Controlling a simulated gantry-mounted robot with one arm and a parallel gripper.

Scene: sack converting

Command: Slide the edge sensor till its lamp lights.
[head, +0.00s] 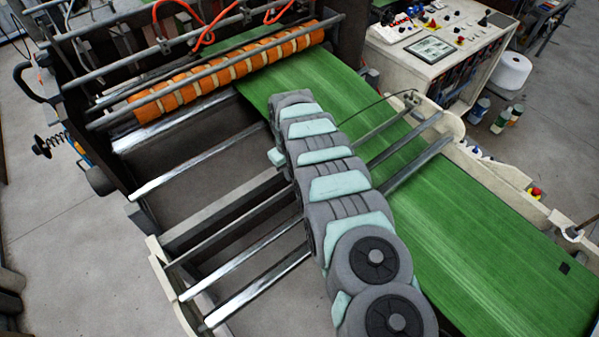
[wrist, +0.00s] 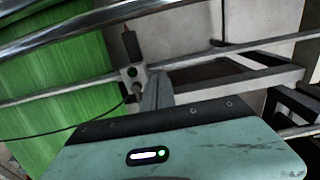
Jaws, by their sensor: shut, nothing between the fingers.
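The edge sensor (wrist: 132,76) shows in the wrist view as a small grey block with a dark upper part, on a metal rail and with a thin black cable. It sits just right of the edge of the green web (wrist: 60,85). I cannot make out a lit lamp on it. My gripper (wrist: 154,88) is shut and empty, its grey fingers close to the right side of the sensor block; whether they touch is unclear. In the head view my arm hides the gripper and the sensor, while the green web (head: 470,235) runs past on the right.
Metal rods (head: 235,275) cross the open frame left of my arm. An orange-banded roller (head: 230,72) lies at the back. A control desk (head: 435,45) stands at the back right. In the wrist view, a rail (wrist: 245,75) and dark brackets lie to the right of my fingers.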

